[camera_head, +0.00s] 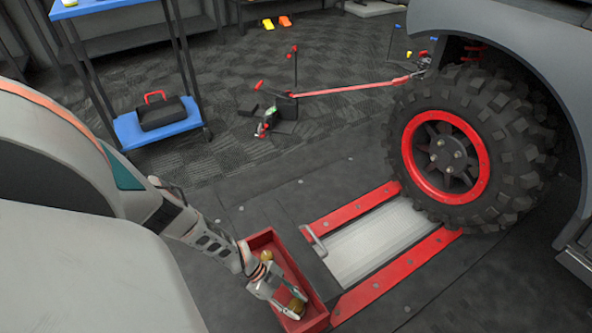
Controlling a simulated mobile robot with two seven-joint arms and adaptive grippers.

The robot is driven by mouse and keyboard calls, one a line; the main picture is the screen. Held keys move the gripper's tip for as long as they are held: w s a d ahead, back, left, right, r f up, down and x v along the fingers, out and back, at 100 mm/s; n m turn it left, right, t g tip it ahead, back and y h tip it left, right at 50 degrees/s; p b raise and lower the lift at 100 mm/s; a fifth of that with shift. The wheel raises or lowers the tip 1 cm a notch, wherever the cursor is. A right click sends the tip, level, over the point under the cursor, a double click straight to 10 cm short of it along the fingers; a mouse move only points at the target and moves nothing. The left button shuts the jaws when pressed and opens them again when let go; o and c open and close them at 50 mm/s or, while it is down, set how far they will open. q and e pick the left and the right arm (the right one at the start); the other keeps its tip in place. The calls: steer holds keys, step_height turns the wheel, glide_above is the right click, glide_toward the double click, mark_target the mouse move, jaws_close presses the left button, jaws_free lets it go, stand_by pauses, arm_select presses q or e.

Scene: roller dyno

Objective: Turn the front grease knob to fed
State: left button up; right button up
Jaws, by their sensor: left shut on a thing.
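A red open-topped box (262,239) is at the bottom centre, beside the roller bed. Two small brass-coloured knobs show in it: a far one (266,256) partly behind my wrist, and a near one (297,304). My left gripper (288,302) reaches down into the box from the upper left and is shut on the near brass knob. The fingers hide part of this knob, and I cannot read its setting or any marks. My right gripper is not in view.
The roller bed (375,243) has red side rails and a small grey handle (314,242) at its left end. A large tyre (470,150) with a red rim stands at its far end. A blue cart (148,130) carries a black toolbox. A red strap (350,88) runs to a floor anchor.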

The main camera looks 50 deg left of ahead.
arm_select(q)
steer(key=shift+m+g+h, duration=0.5)
steer(key=shift+m+g, duration=1)
steer(key=shift+m, duration=0.5)
steer(key=o, duration=1.1)
steer(key=v, duration=1.2)
steer(key=shift+w, duration=0.15)
